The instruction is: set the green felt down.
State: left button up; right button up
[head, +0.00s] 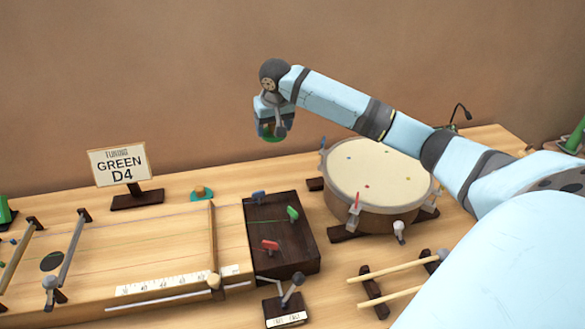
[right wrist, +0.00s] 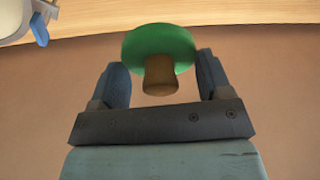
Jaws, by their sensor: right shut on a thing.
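The green felt (head: 270,136) is a round green disc with a short brown handle. My right gripper (head: 272,126) is shut on it and holds it in the air above the back of the table, in front of the wall. In the right wrist view the green felt (right wrist: 160,45) sits between the two fingers (right wrist: 162,78), with its brown handle towards the palm. The fingers partly hide the felt in the head view. My left gripper is not in view.
A drum (head: 378,175) stands right of centre. A stringed board (head: 150,245) with a dark peg block (head: 290,255) fills the left. A sign (head: 120,163) reads GREEN D4. A teal disc with an orange knob (head: 202,193) lies behind the board. Sticks (head: 400,270) lie front right.

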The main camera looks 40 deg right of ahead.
jog(key=m+b, duration=0.1)
send_over(293, 176)
jog(key=f+b, duration=0.1)
jog(key=f, duration=0.5)
jog(key=f+b, duration=0.1)
jog(key=f, duration=0.6)
jog(key=f+b, duration=0.1)
jog(key=f, duration=0.6)
jog(key=shift+s+a+b, duration=0.15)
jog(key=shift+s+b, duration=0.15)
jog(key=o, duration=0.9)
jog(key=shift+f, duration=0.1)
jog(key=p+v, duration=0.2)
jog(key=v, duration=1)
jog(key=shift+a, duration=0.15)
